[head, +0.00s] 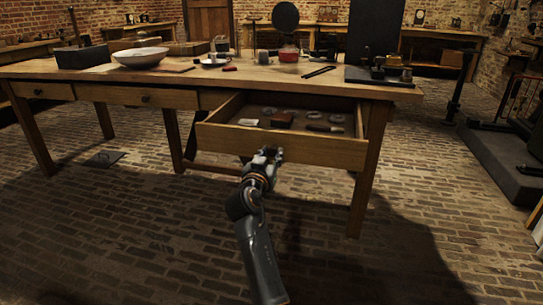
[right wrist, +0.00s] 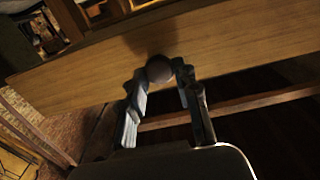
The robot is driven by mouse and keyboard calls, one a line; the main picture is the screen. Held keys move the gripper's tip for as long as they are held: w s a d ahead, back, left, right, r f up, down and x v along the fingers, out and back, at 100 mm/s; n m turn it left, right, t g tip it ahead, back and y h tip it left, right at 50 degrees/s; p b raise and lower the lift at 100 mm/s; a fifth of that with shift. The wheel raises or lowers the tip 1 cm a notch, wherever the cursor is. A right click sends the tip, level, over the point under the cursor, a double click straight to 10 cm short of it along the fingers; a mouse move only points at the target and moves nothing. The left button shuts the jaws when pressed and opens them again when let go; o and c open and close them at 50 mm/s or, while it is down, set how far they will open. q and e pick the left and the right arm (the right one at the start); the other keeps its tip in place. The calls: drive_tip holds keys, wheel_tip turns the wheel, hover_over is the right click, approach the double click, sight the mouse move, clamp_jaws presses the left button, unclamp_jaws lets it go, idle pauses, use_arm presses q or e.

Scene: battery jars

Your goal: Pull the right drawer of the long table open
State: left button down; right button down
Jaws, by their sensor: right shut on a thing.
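The long wooden table (head: 150,86) stands across the head view. Its right drawer (head: 285,145) is pulled out toward me, and its inside shows. Several small things lie in it, among them a reddish-brown block (head: 282,119) and pale round pieces. My right gripper (head: 264,156) is at the middle of the drawer's front. In the right wrist view its fingers (right wrist: 160,88) are shut on the round dark knob (right wrist: 159,68) of the drawer front (right wrist: 220,45). The knob is hidden by the gripper in the head view. My left gripper is not in view.
The table's left drawers (head: 140,97) are shut. On the tabletop stand a white bowl (head: 140,56), a dark box (head: 83,56), a red jar (head: 289,54) and a tall dark panel (head: 374,35). The brick floor (head: 130,235) in front is mostly clear.

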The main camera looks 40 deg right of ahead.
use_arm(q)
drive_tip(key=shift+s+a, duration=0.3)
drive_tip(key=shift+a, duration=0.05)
use_arm(e)
drive_tip(key=shift+s+a, duration=0.45)
drive_tip(key=shift+a, duration=0.1)
drive_tip(key=c, duration=1)
unclamp_jaws()
wheel_tip(320, 180, up, 10)
drive_tip(key=shift+w, duration=0.1)
